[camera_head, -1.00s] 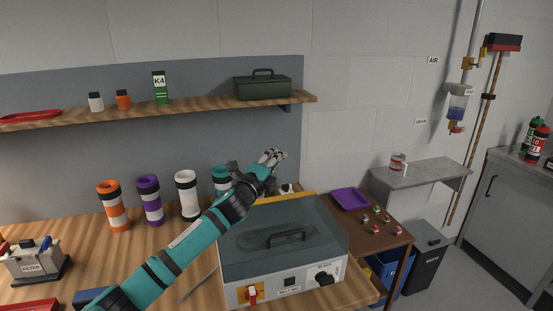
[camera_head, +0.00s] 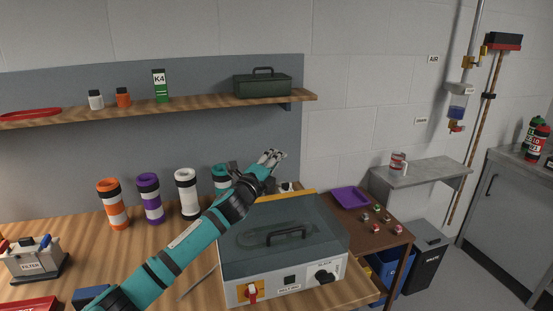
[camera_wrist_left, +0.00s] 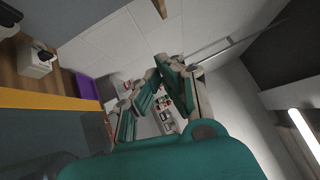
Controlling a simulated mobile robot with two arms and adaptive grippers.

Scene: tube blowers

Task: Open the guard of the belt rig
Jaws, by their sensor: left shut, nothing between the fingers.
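The belt rig (camera_head: 262,290) is a light box on the wooden bench, with a yellow-and-red switch (camera_head: 250,291) and a black knob (camera_head: 324,277) on its front. Its guard (camera_head: 318,240), a dark see-through cover with a black handle (camera_head: 289,236), lies down over the box. My left gripper (camera_head: 272,157) is shut and empty, above and behind the guard's back left part; its arm crosses the rig's left side. The left wrist view shows my gripper's fingers (camera_wrist_left: 157,95) and a yellow edge (camera_wrist_left: 45,100) at the left. My right gripper is not in view.
Several striped tubes (camera_head: 150,199) stand on the bench left of the arm. A shelf (camera_head: 210,104) with a green toolbox (camera_head: 262,85) hangs above. A side table with a purple tray (camera_head: 350,198) stands to the right. A filter unit (camera_head: 34,262) sits at the left.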

